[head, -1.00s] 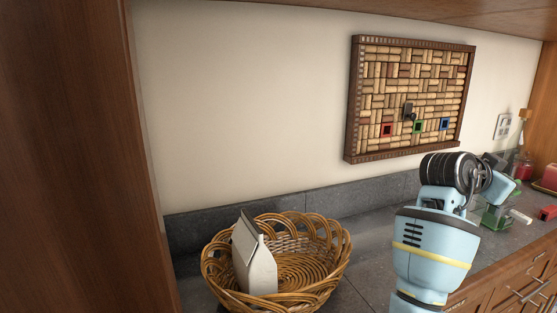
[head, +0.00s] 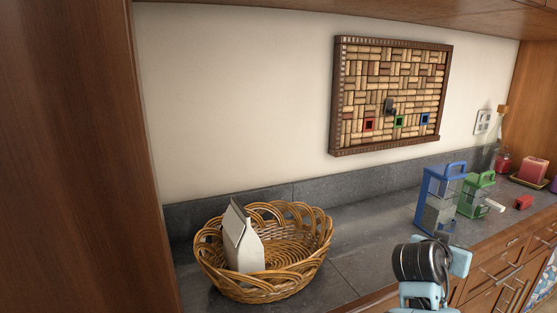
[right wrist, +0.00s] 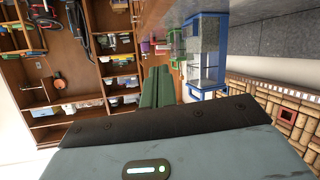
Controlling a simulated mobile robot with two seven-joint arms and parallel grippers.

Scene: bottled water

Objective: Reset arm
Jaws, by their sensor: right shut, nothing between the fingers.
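My right arm (head: 424,270) shows at the bottom right of the head view, low in front of the counter. Its fingertips cannot be made out there. In the right wrist view my right gripper (right wrist: 156,88) shows its green fingers pressed together, with nothing held between them. The fingers point out over the open room, beside the counter. My left gripper is in neither current view.
A wicker basket (head: 318,245) holds a white carton (head: 243,240) on the grey counter (head: 365,238). A blue lantern (head: 425,200) and a green lantern (head: 475,195) stand right of it. A cork board (head: 390,95) hangs above. Bare counter lies between basket and lanterns.

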